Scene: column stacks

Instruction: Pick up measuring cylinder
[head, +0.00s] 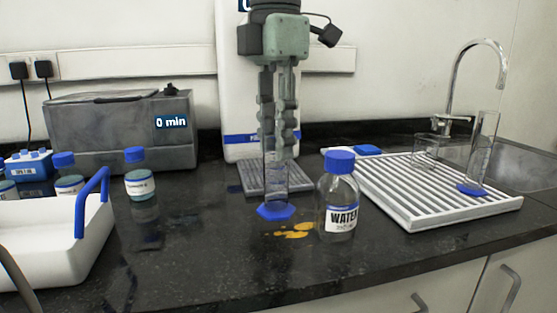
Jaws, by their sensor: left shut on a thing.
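A clear measuring cylinder with a blue six-sided base (276,211) is upright at the middle of the counter. My left gripper (279,150) reaches down from above and is shut on the upper part of this measuring cylinder, hiding its top. I cannot tell whether its base touches the counter. A second clear measuring cylinder (485,140) with a blue base stands upright on the white drying rack (405,205) at the right. My right gripper is not in view.
A WATER bottle (339,190) with a blue cap stands close to the right of the gripped cylinder. An orange-yellow spill (294,231) lies in front. A white tray (60,245) with a blue handle, small bottles (140,178) and a grey bath (120,130) are left.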

